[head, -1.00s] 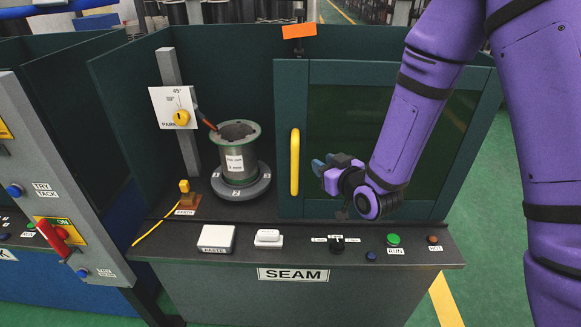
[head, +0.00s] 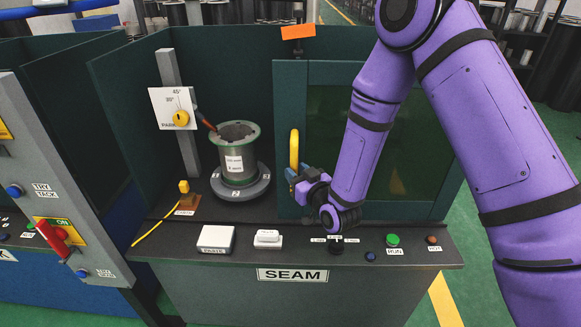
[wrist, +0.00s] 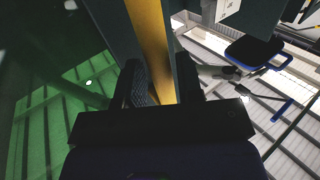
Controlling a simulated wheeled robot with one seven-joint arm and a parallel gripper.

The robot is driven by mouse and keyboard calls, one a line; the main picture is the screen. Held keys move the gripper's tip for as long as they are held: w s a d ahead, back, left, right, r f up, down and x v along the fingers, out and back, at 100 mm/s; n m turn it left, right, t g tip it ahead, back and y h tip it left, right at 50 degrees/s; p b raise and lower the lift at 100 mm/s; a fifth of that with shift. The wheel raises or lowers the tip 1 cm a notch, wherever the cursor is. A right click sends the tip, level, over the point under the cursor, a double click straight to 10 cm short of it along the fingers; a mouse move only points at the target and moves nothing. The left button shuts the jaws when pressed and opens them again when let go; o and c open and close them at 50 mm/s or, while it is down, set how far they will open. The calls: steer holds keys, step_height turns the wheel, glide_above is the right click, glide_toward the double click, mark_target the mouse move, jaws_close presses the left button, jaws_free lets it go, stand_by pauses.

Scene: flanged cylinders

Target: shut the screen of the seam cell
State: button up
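The seam cell's screen (head: 395,69) is a dark green framed panel with a dark window, standing across the right part of the cell. Its left part is uncovered. A yellow upright handle (head: 294,150) is on the screen's left edge. My gripper (head: 291,177) is at the handle's lower part. In the wrist view the yellow handle (wrist: 150,35) runs between the two fingers of my gripper (wrist: 161,85). The fingers look apart, with some gap beside the handle; firm contact is not visible. My arm hides part of the window.
A flanged cylinder (head: 238,165) stands on a round turntable (head: 241,190) in the uncovered left part. Another cell stands at left.

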steer(key=shift+x, duration=1.7)
jaws_close()
